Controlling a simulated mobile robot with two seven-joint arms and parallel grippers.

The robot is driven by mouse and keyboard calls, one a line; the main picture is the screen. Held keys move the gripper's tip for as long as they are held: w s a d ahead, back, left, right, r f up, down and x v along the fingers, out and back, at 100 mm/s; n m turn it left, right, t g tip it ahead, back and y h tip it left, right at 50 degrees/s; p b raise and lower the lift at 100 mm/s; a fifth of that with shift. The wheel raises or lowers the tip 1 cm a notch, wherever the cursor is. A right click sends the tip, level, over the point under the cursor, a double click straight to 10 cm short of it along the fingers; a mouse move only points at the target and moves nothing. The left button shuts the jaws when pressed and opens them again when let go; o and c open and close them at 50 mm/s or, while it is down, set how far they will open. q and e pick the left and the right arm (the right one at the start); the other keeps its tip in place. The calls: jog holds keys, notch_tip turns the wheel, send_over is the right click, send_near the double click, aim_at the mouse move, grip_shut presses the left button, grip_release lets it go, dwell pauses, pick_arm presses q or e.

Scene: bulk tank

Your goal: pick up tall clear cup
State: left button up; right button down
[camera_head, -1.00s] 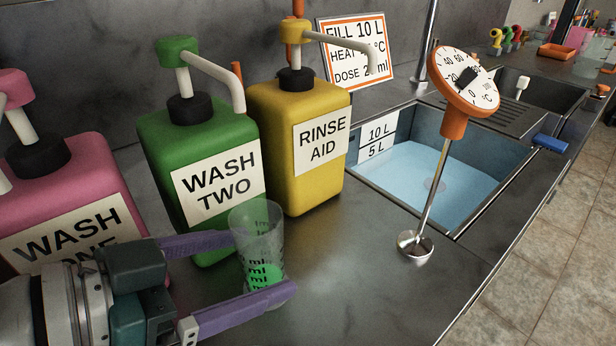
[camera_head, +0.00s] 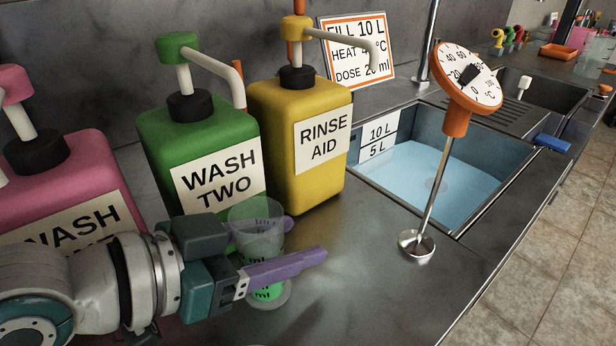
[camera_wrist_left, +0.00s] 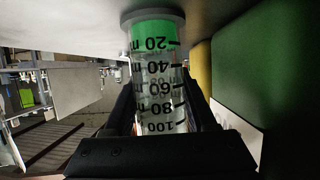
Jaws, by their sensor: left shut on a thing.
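The tall clear cup (camera_head: 258,219) stands upright on the steel counter in front of the green WASH TWO bottle. It has black ml marks and a little green liquid at the bottom. My left gripper (camera_head: 300,243) is shut on the cup, one purple finger on its near side and the other mostly hidden behind it. In the left wrist view the cup (camera_wrist_left: 157,75) shows upside down between the dark fingers, its base at the counter. My right gripper is not in view.
The green WASH TWO bottle (camera_head: 190,140), yellow RINSE AID bottle (camera_head: 300,180) and pink bottle (camera_head: 70,180) stand close behind. A dial thermometer (camera_head: 457,122) stands right, beside a sink (camera_head: 490,215) of water. Counter between cup and thermometer is clear.

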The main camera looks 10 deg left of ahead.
pick_arm(q)
jog(key=c, duration=0.7)
jog(key=shift+r, duration=0.1)
